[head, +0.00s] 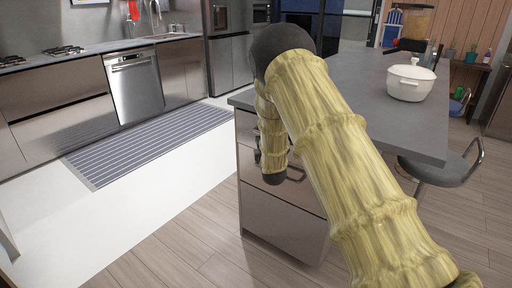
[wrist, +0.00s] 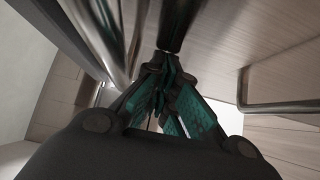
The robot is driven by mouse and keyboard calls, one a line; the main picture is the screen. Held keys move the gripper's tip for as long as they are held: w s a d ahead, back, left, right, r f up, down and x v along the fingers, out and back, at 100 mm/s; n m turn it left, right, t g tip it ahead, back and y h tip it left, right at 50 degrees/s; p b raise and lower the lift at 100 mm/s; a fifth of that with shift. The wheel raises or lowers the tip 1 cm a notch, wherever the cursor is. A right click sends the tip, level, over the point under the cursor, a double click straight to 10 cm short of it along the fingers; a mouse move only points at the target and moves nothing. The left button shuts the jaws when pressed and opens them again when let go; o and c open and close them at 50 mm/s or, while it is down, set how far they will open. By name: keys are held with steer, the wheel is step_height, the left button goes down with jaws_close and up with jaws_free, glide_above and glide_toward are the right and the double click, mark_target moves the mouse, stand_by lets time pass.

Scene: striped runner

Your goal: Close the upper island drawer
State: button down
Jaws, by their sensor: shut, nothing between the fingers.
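The island (head: 285,228) stands in the middle of the head view, with drawer fronts under its grey top. The upper island drawer (head: 246,130) shows only as a strip left of my arm. My arm covers most of it, so I cannot tell how far it stands out. My gripper (wrist: 165,72) has dark fingers with teal pads, shut and empty. In the wrist view it is close to the drawer faces, beside a shiny metal bar at upper left. A bar handle (wrist: 282,106) is on the panel at right. In the head view the fingers are mostly hidden.
A white lidded pot (head: 410,82) stands on the island countertop (head: 362,85). A grey stool (head: 440,168) is at the island's right side. A striped runner (head: 150,143) lies before the counter and dishwasher (head: 135,85). The floor left of the island is clear.

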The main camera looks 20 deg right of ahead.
steer(key=shift+w+d+r, duration=0.15)
steer(key=shift+w+d, duration=0.15)
steer(key=shift+d, duration=0.3)
steer(key=shift+d+r, duration=0.1)
